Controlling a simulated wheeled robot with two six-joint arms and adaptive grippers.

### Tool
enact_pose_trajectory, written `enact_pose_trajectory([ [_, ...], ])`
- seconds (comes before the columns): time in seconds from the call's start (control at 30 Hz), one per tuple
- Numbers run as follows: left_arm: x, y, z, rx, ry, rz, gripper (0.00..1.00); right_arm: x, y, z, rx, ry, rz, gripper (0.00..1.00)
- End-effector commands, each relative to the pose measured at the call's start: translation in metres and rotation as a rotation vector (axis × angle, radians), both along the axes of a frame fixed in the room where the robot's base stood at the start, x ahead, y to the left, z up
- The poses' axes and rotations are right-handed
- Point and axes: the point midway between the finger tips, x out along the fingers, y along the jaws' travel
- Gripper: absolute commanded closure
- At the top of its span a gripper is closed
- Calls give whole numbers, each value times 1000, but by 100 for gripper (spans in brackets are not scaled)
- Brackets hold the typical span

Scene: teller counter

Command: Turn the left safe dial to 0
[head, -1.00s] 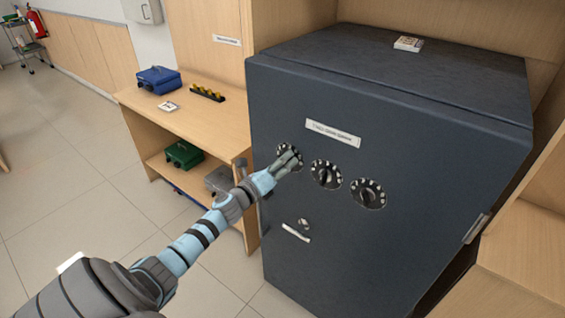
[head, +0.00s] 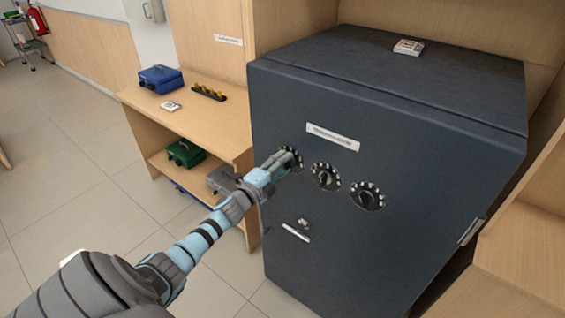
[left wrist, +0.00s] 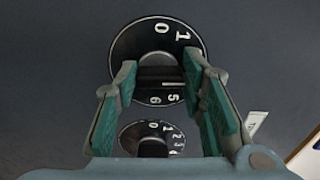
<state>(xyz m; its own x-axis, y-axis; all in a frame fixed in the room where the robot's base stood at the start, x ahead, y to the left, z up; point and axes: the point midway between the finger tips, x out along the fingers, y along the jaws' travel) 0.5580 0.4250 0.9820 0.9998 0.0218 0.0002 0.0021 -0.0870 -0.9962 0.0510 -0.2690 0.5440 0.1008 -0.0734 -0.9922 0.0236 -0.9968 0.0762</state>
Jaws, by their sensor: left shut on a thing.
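The dark grey safe (head: 400,235) has a row of three black dials on its door. The left dial (head: 297,154) is partly covered by my left gripper (head: 289,160). In the left wrist view the left dial (left wrist: 125,50) shows a white 0 at top, 1 at upper right, and 5 and 6 at the lower edge. My left gripper (left wrist: 160,88) has its fingers shut on the dial's dark knob (left wrist: 150,78). A white mark on the knob points right, between the 1 and the 5. My right gripper is not in view.
The middle dial (head: 326,177) and right dial (head: 367,195) sit close beside. A handle (head: 296,232) is below them. A wooden desk (head: 140,103) with a blue box (head: 160,79) stands left. A small white-topped stack (head: 408,47) lies on the safe.

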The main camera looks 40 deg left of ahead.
Motion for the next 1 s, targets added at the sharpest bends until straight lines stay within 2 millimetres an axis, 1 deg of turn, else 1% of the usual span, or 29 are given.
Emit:
enact_pose_trajectory([
  [0.03,0,0,2,-42,0,0,91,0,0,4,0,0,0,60],
  [0.4,0,0,1,-393,-9,0,91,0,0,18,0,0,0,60],
  [1.0,0,0,-2,-961,-21,0,91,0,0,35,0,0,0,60],
])
